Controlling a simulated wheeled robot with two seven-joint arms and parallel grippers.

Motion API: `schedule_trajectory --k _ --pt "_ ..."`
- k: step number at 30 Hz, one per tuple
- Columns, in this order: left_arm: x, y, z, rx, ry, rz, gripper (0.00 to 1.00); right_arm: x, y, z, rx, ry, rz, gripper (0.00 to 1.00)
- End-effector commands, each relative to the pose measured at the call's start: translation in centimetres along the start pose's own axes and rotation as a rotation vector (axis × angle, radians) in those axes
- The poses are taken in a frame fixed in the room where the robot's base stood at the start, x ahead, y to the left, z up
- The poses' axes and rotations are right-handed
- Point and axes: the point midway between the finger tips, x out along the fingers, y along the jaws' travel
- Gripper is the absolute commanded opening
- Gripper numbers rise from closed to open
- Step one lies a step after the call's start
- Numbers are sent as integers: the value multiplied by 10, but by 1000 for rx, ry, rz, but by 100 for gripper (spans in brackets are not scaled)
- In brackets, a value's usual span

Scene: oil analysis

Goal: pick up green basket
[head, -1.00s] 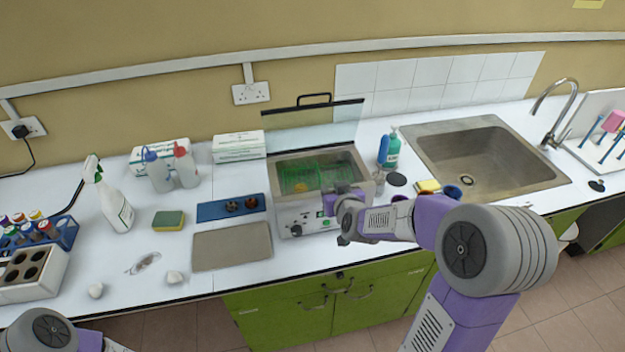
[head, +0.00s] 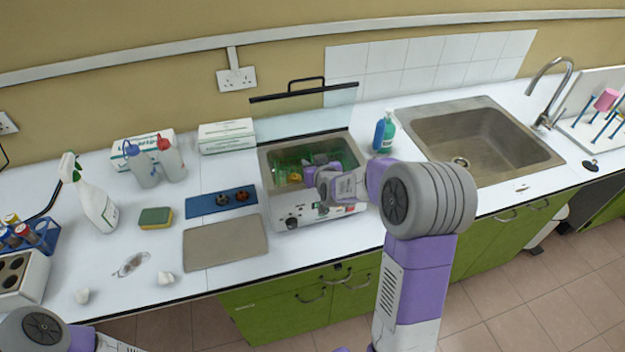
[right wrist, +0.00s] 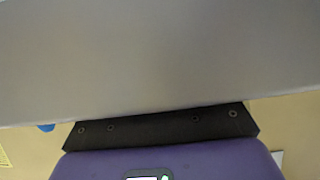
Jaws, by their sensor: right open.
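The green basket (head: 287,160) sits inside the metal bath (head: 268,183), whose glass lid (head: 300,112) is raised. A small yellow thing (head: 295,177) shows in the basket. My right gripper (head: 318,166) is over the bath and hides part of the basket's right side. It is open; whether it touches the basket cannot be told. The right wrist view shows mostly a grey surface and my own dark and purple wrist part, with no basket. My left arm shows at the bottom left, but its gripper is out of view.
A blue tray (head: 205,203) and a grey plate (head: 222,245) lie left of the bath. A teal bottle (head: 388,133) stands to its right, then the sink (head: 470,140). A spray bottle (head: 98,200) and sponge (head: 156,217) are further left.

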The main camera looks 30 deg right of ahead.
Motion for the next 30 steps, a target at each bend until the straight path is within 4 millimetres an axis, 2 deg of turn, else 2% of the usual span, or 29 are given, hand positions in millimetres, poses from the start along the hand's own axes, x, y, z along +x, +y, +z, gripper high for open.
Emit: schedule_trajectory --k 2,10,30 --pt "0 0 0 0 0 0 43 0 0 0 0 0 0 41" --pt "0 0 0 0 0 0 43 0 0 0 0 0 0 0" --pt "0 0 0 0 0 0 43 0 0 1 -1 -2 0 0"
